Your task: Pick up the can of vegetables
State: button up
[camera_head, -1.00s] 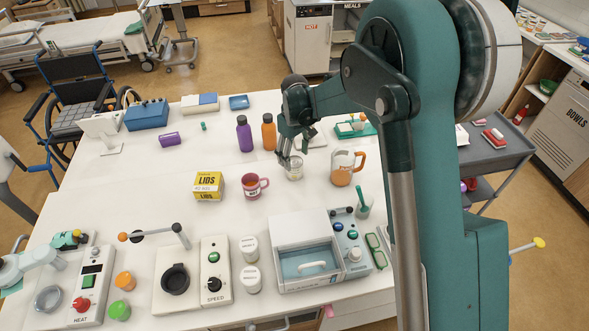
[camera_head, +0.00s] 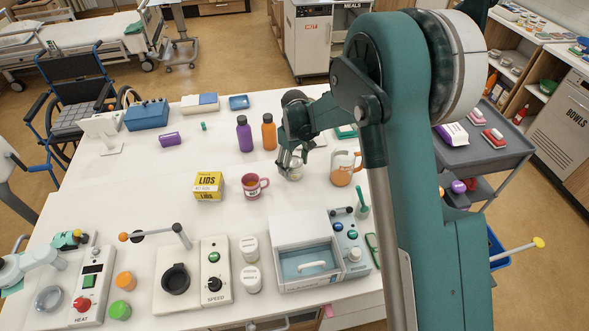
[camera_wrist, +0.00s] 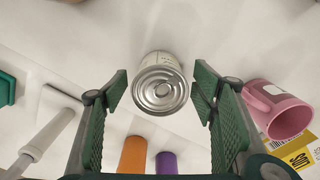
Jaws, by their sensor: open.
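The can (camera_head: 295,172) stands on the white table, partly hidden by my gripper in the head view. In the wrist view the can (camera_wrist: 160,85) shows its silver ringed lid and a pale label. My gripper (camera_head: 291,160) is at the can, pointing down. In the wrist view my gripper's green padded fingers (camera_wrist: 163,90) are apart, one on each side of the can, with a gap on both sides. Nothing is held.
A pink mug (camera_head: 252,187) and a yellow LIDS box (camera_head: 208,186) stand left of the can. Orange (camera_head: 268,132) and purple (camera_head: 244,134) bottles stand behind.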

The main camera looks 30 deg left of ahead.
jog(key=c, duration=1.1)
jog(key=shift+r, duration=0.15)
jog(key=shift+c, duration=0.2)
jog(key=shift+r, duration=4.9)
